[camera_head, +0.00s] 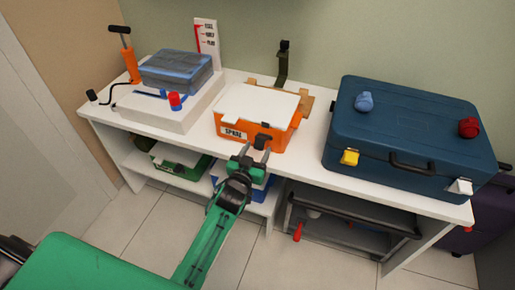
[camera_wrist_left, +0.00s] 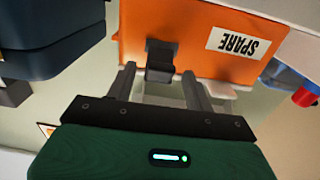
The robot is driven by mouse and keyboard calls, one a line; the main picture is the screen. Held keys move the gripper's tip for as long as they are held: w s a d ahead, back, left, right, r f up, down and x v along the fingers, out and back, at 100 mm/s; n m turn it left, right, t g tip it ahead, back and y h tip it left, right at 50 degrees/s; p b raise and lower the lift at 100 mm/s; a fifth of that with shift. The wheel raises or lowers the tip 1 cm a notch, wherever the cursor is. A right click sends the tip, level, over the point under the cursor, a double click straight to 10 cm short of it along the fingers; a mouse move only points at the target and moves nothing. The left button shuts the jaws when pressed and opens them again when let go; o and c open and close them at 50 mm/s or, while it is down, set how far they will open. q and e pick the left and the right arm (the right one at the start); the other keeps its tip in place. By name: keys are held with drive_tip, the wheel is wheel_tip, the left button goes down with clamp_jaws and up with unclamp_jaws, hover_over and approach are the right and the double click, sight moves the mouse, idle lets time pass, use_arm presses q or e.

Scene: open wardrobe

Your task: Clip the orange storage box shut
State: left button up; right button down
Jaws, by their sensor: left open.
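The orange storage box (camera_head: 277,140) stands on the white bench with its white lid (camera_head: 259,103) lying on top. A "SPARE" label (camera_wrist_left: 238,42) is on its front. A dark latch (camera_head: 263,139) is on the front face; it also shows in the left wrist view (camera_wrist_left: 160,50). I cannot tell whether the latch is fastened. My left gripper (camera_head: 254,153) is open in front of the box. In the left wrist view its fingers (camera_wrist_left: 158,76) lie on either side of the latch, and contact is unclear. My right gripper is not in view.
A blue case (camera_head: 405,125) with yellow and white catches stands to the right. A dark stand (camera_head: 282,65) is behind. Boxes and a grey drawer (camera_head: 345,235) are below the benchtop.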

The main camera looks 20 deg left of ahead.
use_arm(q)
drive_tip(key=shift+w, duration=0.65)
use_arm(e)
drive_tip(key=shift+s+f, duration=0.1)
use_arm(q)
drive_tip(key=shift+r, duration=0.1)
drive_tip(key=c, duration=1)
